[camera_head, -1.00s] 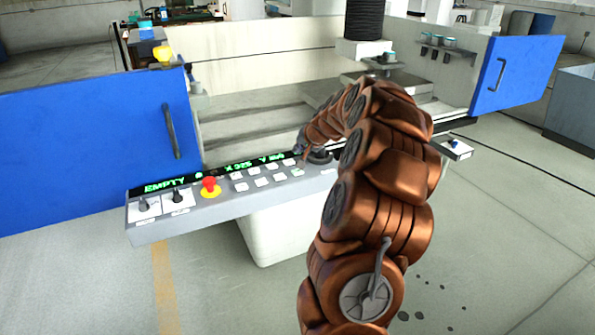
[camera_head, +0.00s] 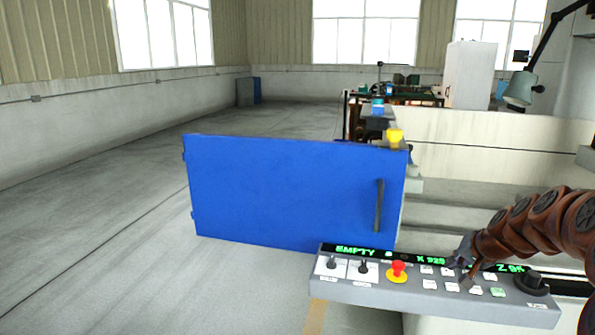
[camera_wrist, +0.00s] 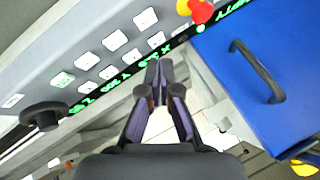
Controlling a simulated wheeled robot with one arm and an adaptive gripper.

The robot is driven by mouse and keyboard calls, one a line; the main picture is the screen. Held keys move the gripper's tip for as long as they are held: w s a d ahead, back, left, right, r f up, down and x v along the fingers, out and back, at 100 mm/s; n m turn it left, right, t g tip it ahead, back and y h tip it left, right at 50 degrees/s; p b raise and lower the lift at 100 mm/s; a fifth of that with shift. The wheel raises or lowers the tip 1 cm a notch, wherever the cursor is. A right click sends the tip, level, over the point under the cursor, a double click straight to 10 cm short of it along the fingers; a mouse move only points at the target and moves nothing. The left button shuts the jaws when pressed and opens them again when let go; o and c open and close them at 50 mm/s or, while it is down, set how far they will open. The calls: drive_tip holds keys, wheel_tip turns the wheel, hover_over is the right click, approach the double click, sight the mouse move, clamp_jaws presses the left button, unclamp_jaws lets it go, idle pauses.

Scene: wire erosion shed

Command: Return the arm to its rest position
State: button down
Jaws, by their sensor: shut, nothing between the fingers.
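My gripper (camera_head: 464,262) is at the right of the head view, at the end of my copper-coloured arm (camera_head: 530,225). It appears in front of the control panel (camera_head: 455,300) and covers part of the green readout. In the wrist view, my gripper (camera_wrist: 153,75) has its dark fingers together and empty, with the panel (camera_wrist: 60,50) just beyond the tips. The rest of my arm runs off the right edge of the head view.
The panel carries a red stop button (camera_head: 398,268), a black knob (camera_head: 533,281) and several white keys. A blue door (camera_head: 290,190) with a dark handle (camera_head: 379,205) stands left of the panel. A lamp (camera_head: 521,88) hangs upper right. The floor at left is clear.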

drive_tip(key=s+a+r+n+g+y+p, duration=0.1)
drive_tip(key=s+a+r+n+g+p, duration=0.15)
drive_tip(key=s+a, duration=0.65)
drive_tip(key=s+a+r+n+g+y+p, duration=0.1)
drive_tip(key=s+a+n+g, duration=0.15)
drive_tip(key=s+a, duration=0.7)
drive_tip(key=s+a+n+g+h+p, duration=0.1)
drive_tip(key=s+a, duration=0.3)
drive_tip(key=s, duration=0.6)
drive_tip(key=s+a+n+g+h+p, duration=0.1)
drive_tip(key=s+a+n+g+p, duration=0.1)
drive_tip(key=s, duration=0.8)
drive_tip(key=shift+a+g+h, duration=0.4)
drive_tip(key=shift+a+g, duration=0.3)
drive_tip(key=shift+a, duration=0.3)
